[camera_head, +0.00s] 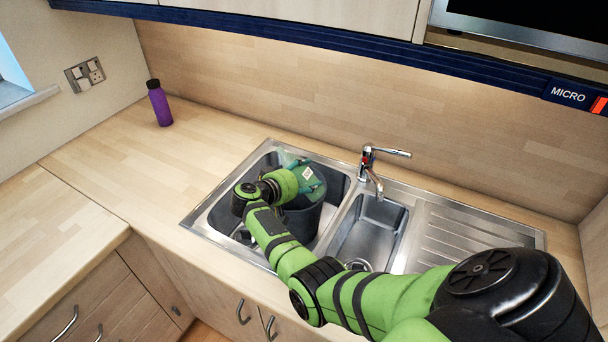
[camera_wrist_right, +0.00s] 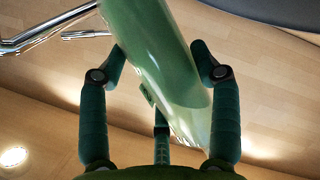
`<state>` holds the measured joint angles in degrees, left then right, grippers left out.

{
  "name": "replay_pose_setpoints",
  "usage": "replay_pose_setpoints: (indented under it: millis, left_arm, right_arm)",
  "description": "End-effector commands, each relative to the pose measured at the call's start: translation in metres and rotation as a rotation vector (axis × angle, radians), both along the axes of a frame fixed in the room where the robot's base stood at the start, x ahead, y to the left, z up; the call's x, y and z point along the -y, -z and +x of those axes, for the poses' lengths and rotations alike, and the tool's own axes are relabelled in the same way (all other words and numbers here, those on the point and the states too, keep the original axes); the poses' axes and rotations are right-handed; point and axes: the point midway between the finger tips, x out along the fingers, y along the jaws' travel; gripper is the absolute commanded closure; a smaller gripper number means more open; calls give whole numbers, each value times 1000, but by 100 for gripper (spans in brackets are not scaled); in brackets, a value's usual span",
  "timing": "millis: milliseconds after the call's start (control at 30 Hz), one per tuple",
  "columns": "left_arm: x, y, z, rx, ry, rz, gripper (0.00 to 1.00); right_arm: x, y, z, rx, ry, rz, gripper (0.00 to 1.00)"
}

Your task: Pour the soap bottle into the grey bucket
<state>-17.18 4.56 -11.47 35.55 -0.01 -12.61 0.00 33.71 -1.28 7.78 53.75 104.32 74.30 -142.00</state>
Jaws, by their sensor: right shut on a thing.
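The soap bottle (camera_wrist_right: 165,70) is pale green and see-through, with green liquid inside. My right gripper (camera_head: 310,180) is shut around it, with fingers on both sides in the wrist view. In the head view only a small part of the bottle (camera_head: 286,158) shows behind the gripper, and it looks tilted. The grey bucket (camera_head: 303,222) stands in the large left sink basin, below and beside the gripper. My right arm hides part of the bucket, and its inside is mostly hidden. I cannot tell whether liquid is flowing. My left gripper is not in view.
A chrome tap (camera_head: 369,170) stands behind the small middle basin (camera_head: 371,232), right of the gripper. A ribbed drainer (camera_head: 465,235) is further right. A purple bottle (camera_head: 159,104) stands at the back left. The left worktop (camera_head: 110,165) is clear.

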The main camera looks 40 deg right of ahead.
Motion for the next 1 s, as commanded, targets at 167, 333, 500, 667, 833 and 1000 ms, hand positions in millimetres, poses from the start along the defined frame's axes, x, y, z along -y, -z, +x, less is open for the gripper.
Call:
replay_pose_setpoints:
  millis: [167,333,500,667,833,1000]
  left_arm:
    - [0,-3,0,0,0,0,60]
    - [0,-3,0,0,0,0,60]
    - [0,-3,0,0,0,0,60]
    - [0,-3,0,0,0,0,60]
    - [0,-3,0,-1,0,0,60]
    - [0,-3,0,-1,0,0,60]
  right_arm:
    - [1,0,-2,-46,0,-20,77]
    - [2,1,-4,-70,0,-32,77]
    - [2,1,-4,-71,0,-32,77]
    - [2,1,-4,-71,0,-32,77]
    - [2,1,-4,-70,0,-32,77]
    - [2,1,-4,-70,0,-32,77]
